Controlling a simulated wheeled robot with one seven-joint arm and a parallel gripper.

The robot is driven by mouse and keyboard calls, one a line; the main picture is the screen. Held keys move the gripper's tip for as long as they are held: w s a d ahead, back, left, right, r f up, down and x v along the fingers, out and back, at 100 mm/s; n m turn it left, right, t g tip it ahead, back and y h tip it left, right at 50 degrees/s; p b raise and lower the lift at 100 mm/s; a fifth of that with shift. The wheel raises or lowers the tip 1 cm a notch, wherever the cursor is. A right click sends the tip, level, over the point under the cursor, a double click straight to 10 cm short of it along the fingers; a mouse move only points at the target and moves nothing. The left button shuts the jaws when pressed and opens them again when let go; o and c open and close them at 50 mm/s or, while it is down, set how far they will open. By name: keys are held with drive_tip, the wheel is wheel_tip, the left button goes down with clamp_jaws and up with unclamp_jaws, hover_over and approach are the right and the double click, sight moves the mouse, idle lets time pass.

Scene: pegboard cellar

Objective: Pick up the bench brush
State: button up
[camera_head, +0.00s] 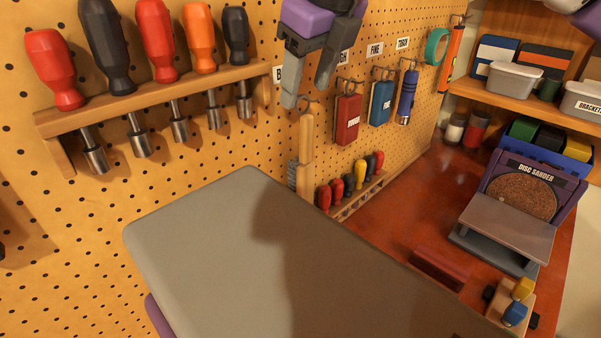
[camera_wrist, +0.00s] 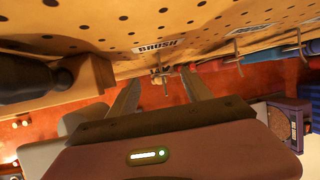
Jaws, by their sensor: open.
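The bench brush (camera_head: 306,155) hangs upright on the pegboard in the head view, with a pale wooden handle on top and grey bristles facing left. My gripper (camera_head: 309,82) is just above the top of its handle, with its fingers apart and pointing down. In the wrist view, the open gripper (camera_wrist: 160,92) has a finger to either side of the hook area under the BRUSH label (camera_wrist: 158,46). The brush end there is small and hard to make out. Nothing is held between the fingers.
A wooden rack (camera_head: 160,92) of large screwdrivers is at left. A red block (camera_head: 347,118), a blue block (camera_head: 381,102) and a blue tool (camera_head: 407,95) hang to the right. Small screwdrivers (camera_head: 349,180) sit in a low rack beside the brush. A disc sander (camera_head: 525,190) stands on the bench.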

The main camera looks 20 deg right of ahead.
sight(304, 98)
drive_tip(key=shift+p+x, duration=0.35)
drive_tip(key=shift+x, duration=1.25)
drive_tip(key=shift+d, duration=0.1)
clamp_jaws()
